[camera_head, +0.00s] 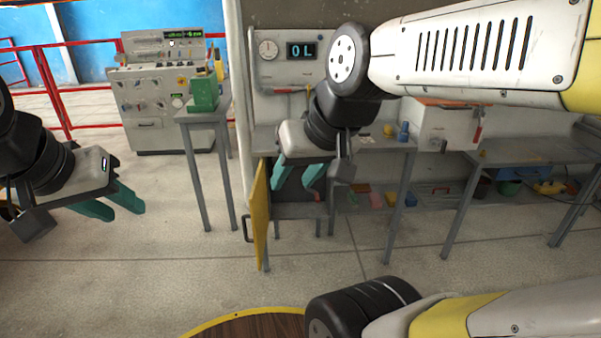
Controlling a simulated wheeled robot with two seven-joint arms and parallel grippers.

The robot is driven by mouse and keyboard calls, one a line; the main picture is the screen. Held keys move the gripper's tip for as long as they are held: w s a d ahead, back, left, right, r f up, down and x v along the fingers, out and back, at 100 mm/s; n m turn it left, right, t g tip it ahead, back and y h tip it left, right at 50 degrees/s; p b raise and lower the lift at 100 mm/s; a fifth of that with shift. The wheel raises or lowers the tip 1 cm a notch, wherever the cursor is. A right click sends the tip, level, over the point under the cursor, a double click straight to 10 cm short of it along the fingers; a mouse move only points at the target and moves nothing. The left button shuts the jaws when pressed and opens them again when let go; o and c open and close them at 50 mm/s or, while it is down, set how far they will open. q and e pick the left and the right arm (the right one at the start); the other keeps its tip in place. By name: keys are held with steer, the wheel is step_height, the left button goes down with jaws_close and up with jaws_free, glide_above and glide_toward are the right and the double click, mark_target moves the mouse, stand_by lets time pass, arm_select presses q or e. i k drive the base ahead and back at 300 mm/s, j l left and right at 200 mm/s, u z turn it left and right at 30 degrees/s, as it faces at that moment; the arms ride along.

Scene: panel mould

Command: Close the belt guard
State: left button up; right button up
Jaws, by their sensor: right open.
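The belt guard looks to be the narrow yellow panel (259,222), which stands upright and is seen almost edge-on, swung out from a dark opening below the bench. A dark handle (246,230) sticks out on its left side. My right gripper (294,190) is open, with teal fingers pointing down in front of the opening, just right of the panel. It looks empty, and I cannot tell whether it touches the panel. My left gripper (127,213) is at the far left, its teal fingers apart and empty, well away from the panel. The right gripper hides part of the opening.
A small table (203,115) with a green device (204,94) stands left of the panel. A grey control console (160,110) and red railings are behind it. A gauge panel (290,58) hangs above the bench. A grey table (535,152) stands right. The floor in front is clear.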

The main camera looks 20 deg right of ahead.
mark_target(258, 200)
steer(key=k+l+z, duration=0.1)
steer(key=z, duration=0.35)
steer(key=j+z, duration=0.15)
steer(key=j, duration=0.45)
steer(key=j+z, duration=0.15)
steer(key=j, duration=0.4)
steer(key=k+j+z, duration=0.2)
steer(key=j, duration=0.35)
steer(key=i+j+z, duration=0.1)
steer(key=i+j, duration=0.2)
steer(key=i, duration=0.2)
